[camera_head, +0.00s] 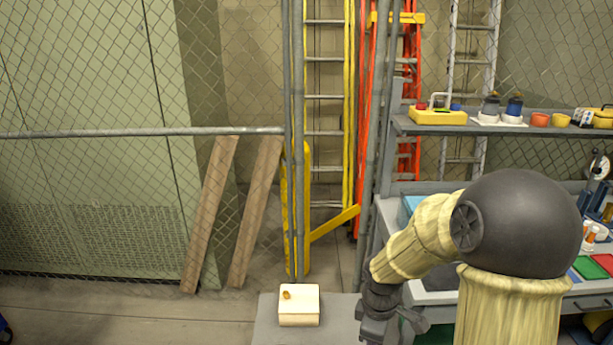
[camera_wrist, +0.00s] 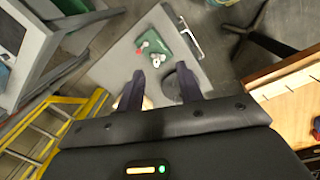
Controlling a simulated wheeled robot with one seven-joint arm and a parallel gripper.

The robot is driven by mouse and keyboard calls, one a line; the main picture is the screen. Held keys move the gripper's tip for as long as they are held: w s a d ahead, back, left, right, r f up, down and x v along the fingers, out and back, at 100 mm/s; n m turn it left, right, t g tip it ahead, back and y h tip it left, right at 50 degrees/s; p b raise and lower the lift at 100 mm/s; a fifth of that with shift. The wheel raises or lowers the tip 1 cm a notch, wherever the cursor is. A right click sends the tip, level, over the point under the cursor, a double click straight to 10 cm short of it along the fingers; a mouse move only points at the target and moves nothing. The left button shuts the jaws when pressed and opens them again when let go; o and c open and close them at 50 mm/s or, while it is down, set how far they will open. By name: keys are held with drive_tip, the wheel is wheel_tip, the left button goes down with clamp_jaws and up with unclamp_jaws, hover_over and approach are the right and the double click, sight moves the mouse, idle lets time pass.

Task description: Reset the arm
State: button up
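My gripper (camera_head: 393,326) hangs at the end of my bent arm, low and right of centre in the head view. In the wrist view its two dark fingers (camera_wrist: 162,88) stand apart, with a clear gap between them and nothing gripped. A grey platform (camera_wrist: 112,72) lies below and beyond the fingertips. On it are a green item (camera_wrist: 172,35) with small red and white pieces, and a dark round object (camera_wrist: 172,86) partly behind the right finger. A pale patch beside the left finger is mostly hidden.
A cream box (camera_head: 299,306) sits on the grey surface (camera_head: 270,318) left of my gripper. A workbench (camera_head: 435,298) and loaded shelf (camera_head: 440,128) stand at right. Ladders (camera_head: 325,110), wooden planks (camera_head: 210,215) and mesh fencing stand behind. Floor at left is mostly clear.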

drive_tip(key=s+r+m+t, duration=0.1)
drive_tip(key=s+r+m, duration=0.3)
drive_tip(key=s+m, duration=0.4)
drive_tip(key=m, duration=0.5)
drive_tip(key=shift+s+d+r+t+y, duration=0.2)
drive_tip(key=shift+s+d+t+y, duration=0.1)
drive_tip(key=shift+s+t, duration=0.1)
